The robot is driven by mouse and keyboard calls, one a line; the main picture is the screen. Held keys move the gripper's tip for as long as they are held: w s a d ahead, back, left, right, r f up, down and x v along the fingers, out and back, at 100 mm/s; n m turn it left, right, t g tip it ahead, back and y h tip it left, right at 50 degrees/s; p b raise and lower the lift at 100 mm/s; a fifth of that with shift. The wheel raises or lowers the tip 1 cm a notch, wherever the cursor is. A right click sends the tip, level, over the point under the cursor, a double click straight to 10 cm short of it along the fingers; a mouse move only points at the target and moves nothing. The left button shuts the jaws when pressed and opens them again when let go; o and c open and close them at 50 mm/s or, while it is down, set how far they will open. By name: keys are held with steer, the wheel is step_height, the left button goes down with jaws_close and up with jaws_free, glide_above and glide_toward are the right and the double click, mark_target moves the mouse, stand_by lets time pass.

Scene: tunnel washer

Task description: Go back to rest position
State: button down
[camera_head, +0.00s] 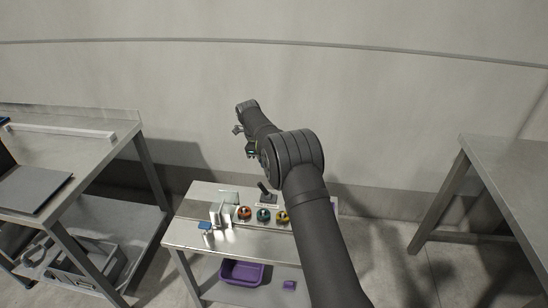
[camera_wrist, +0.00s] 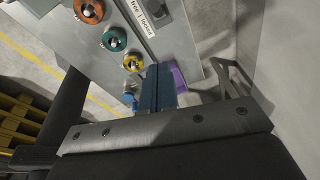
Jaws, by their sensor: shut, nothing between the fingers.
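My gripper (camera_wrist: 160,78) shows in the wrist view with its two bluish fingers together, shut and empty. It is above the edge of the small metal table (camera_head: 185,235) and touches nothing that I can see. In the head view my arm reaches up and to the left, with its wrist end in the air above and behind this table. The fingers are too small there to make out clearly.
On the table are orange (camera_head: 244,213), teal (camera_head: 263,215) and yellow (camera_head: 282,217) round fixtures and a black lever (camera_head: 267,192). A purple bin (camera_head: 241,272) is on its lower shelf. Metal tables stand left (camera_head: 105,150) and right (camera_head: 510,160). A wall (camera_head: 400,110) is behind.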

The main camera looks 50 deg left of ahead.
steer(key=shift+f, duration=0.1)
steer(key=w+d+f+g, duration=0.1)
steer(key=f, duration=0.2)
steer(key=w+f+g+y, duration=0.1)
steer(key=f, duration=0.3)
steer(key=w+d+f+g+y, duration=0.1)
steer(key=f, duration=0.3)
steer(key=shift+w+d+f, duration=0.1)
steer(key=shift+d+f, duration=0.15)
steer(key=shift+d, duration=0.05)
steer(key=shift+w+d+f+g+y, duration=0.3)
steer(key=shift+w+g+y, duration=0.2)
steer(key=shift+y, duration=0.2)
steer(key=shift+w+d+f+g+y, duration=0.3)
steer(key=shift+w+g+y, duration=0.1)
steer(key=shift+g+y, duration=0.25)
steer(key=shift+w+d+f+g+y, duration=0.25)
steer(key=shift+w+g+y, duration=0.2)
steer(key=shift+y, duration=0.3)
steer(key=shift+a, duration=0.1)
